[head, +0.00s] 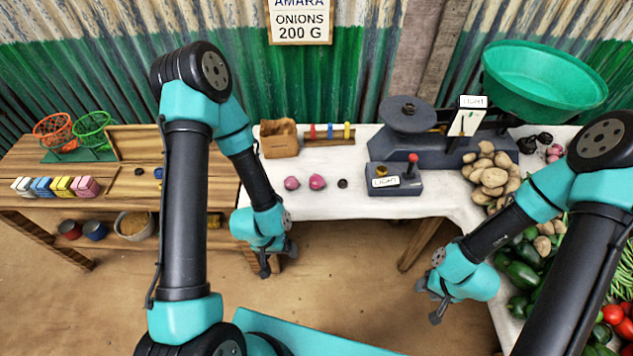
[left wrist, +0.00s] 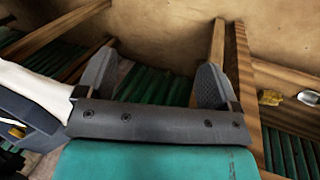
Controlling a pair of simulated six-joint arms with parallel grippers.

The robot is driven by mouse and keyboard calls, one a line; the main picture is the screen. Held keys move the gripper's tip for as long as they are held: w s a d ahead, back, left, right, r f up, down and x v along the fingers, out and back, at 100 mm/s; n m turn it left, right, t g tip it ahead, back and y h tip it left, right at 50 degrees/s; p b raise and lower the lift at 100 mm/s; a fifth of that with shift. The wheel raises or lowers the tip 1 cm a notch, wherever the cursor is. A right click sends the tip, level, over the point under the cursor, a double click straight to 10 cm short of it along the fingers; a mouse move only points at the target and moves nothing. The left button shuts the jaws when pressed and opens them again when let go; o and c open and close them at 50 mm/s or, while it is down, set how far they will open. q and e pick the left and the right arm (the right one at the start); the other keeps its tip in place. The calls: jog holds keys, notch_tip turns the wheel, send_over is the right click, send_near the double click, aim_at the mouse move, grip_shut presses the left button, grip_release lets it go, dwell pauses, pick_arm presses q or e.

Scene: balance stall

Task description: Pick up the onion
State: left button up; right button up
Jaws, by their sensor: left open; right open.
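Two pink-purple onions, a left one (head: 291,183) and a right one (head: 317,182), lie side by side on the white cloth of the table (head: 340,160) in the head view. My left gripper (head: 278,260) is open and empty in front of the table's near edge, nearer to me than the onions and a little left of them. The left wrist view shows its two fingers spread apart (left wrist: 155,78) with nothing between them and no onion in sight. My right gripper (head: 429,302) is open and empty, off the table's front at the right.
A balance scale (head: 435,147) with a green pan (head: 545,80) stands behind a lever box (head: 395,178). Potatoes (head: 492,178) and vegetables fill the right.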

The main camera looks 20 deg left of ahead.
pick_arm(q)
jog(key=w+d+r+m+g, duration=0.1)
jog(key=w+d+r+m, duration=0.1)
jog(key=w+d+m, duration=0.25)
jog(key=m+t+y, duration=0.1)
jog(key=m+y, duration=0.7)
jog(key=m, duration=1)
send_near(319, 179)
jog(key=d+v, duration=0.1)
jog(key=v, duration=0.5)
jog(key=shift+w+a+f, duration=0.2)
jog(key=shift+w+a, duration=0.05)
jog(key=shift+w, duration=0.1)
jog(key=shift+f, duration=0.1)
jog(key=x, duration=1.2)
jog(key=shift+a, duration=0.15)
jog(key=shift+a+x, duration=0.1)
jog(key=shift+x, duration=1.2)
jog(key=shift+a+x, duration=0.15)
jog(key=shift+x, duration=1.15)
jog(key=shift+s, duration=0.25)
